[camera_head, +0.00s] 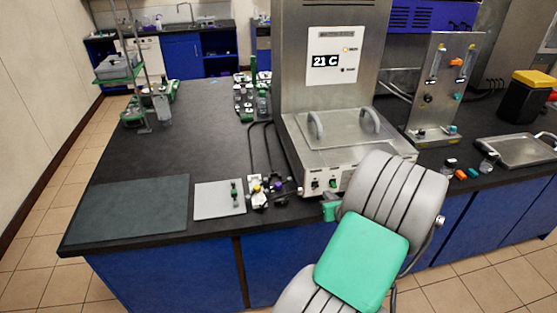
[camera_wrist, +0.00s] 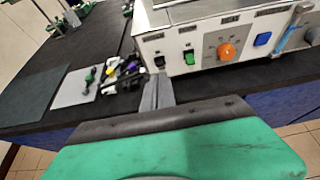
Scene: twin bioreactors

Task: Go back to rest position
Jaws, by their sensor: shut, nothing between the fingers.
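My gripper (camera_wrist: 157,94) shows in the wrist view as grey fingers closed together, with nothing held, just in front of the steel device's front panel (camera_wrist: 215,48). In the head view, my arm reaches up from the bottom, and a green part of my gripper (camera_head: 331,208) shows at the bench's front edge, below the device (camera_head: 315,140). The fingertips are hard to make out there, and I cannot tell whether they touch anything. The device's display (camera_head: 326,61) reads 21 C.
The black bench (camera_head: 150,160) carries a dark mat (camera_head: 130,208), a light grey plate (camera_head: 212,205) and small fittings (camera_head: 265,190) left of my gripper. A steel valve panel (camera_head: 440,95) and a tray (camera_head: 520,150) stand to the right. Floor is clear at the left.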

